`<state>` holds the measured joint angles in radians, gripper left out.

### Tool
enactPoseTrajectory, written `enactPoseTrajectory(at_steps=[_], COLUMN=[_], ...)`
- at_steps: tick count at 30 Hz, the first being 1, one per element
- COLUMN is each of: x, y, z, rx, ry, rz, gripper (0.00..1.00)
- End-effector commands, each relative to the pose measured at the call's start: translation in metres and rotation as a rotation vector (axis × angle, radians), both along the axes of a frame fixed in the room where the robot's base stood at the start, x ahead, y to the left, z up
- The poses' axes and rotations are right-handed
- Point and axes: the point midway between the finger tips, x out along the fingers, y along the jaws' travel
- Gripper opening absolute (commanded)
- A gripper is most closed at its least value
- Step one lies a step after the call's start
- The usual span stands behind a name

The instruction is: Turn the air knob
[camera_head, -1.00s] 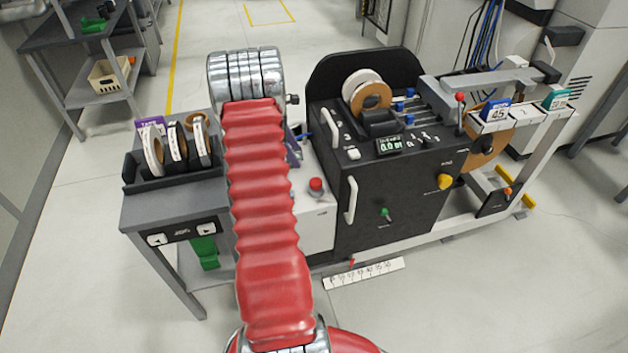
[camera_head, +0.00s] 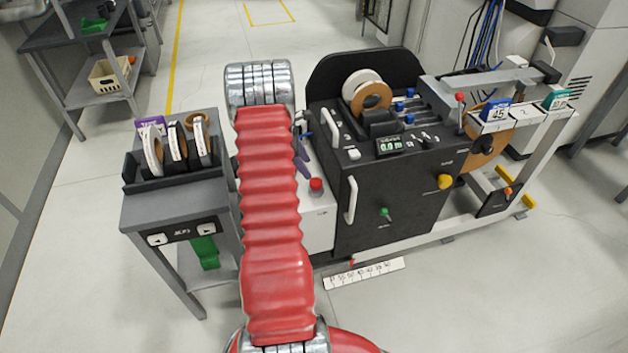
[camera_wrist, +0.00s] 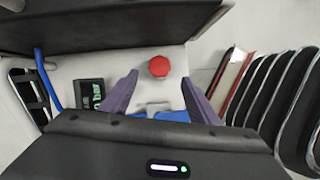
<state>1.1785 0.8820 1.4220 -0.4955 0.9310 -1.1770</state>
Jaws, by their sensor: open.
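My gripper (camera_wrist: 160,80) is open in the wrist view, its two purple fingers apart with nothing held between them. It hangs over the white cabinet top beside the black machine. A grey and blue fitting (camera_wrist: 158,108) sits low between the fingers, mostly hidden by the gripper body; I cannot tell whether it is the air knob. A small display with green digits and "bar" (camera_wrist: 91,95) is left of the fingers, beside a blue hose (camera_wrist: 42,75). In the head view my arm hides much of this area, and a purple finger (camera_head: 302,160) shows beside it.
A red button (camera_head: 316,184) is on the white cabinet; it also shows beyond the fingertips in the wrist view (camera_wrist: 159,67). The black machine (camera_head: 400,195) with green (camera_head: 384,212) and yellow (camera_head: 445,181) knobs stands right. A tape-roll rack (camera_head: 130,187) stands left.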

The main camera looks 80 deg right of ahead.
Motion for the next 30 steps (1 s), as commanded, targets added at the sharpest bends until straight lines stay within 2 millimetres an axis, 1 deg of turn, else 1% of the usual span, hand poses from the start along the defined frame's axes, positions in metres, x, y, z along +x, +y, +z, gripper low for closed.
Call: enactPoseTrajectory(at_steps=[1, 9, 15, 19, 28, 30], x=[-0.004, -0.019, -0.028, -0.031, -0.031, -0.031], y=[0.0, -0.005, -0.009, -0.009, -0.01, -0.01], z=[-0.008, -0.047, -0.07, -0.077, -0.079, -0.078], rx=[0.003, 0.002, 0.001, 0.001, 0.0, 0.0], ry=[0.002, 0.001, 0.0, 0.0, 0.0, 0.0], rz=[0.0, -0.002, -0.002, -0.002, -0.001, -0.001], gripper=[0.55, 0.55, 0.55, 0.55, 0.55, 0.51])
